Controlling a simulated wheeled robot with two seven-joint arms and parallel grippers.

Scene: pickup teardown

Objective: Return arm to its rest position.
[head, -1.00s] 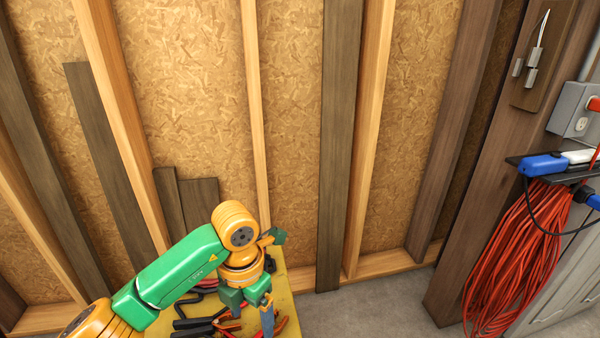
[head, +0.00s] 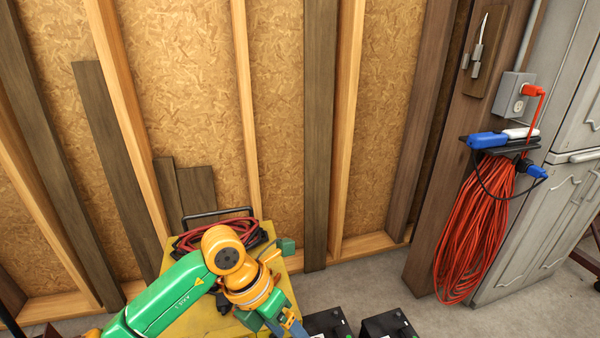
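My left arm, green and orange, comes in from the lower left and reaches over a yellow cart (head: 284,262). Its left gripper (head: 298,332) points down near the cart's right edge, at the bottom of the picture. The fingertips are small and partly cut off by the lower edge, so I cannot tell whether it is open or shut. No held object is clear. My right arm and gripper are not in view.
A coil of red cable (head: 192,240) lies on the cart. Two black boxes (head: 327,322) (head: 389,324) stand right of it. An orange cord bundle (head: 470,235) hangs on the right, beside a grey cabinet (head: 545,220). Bare concrete floor (head: 370,280) lies between.

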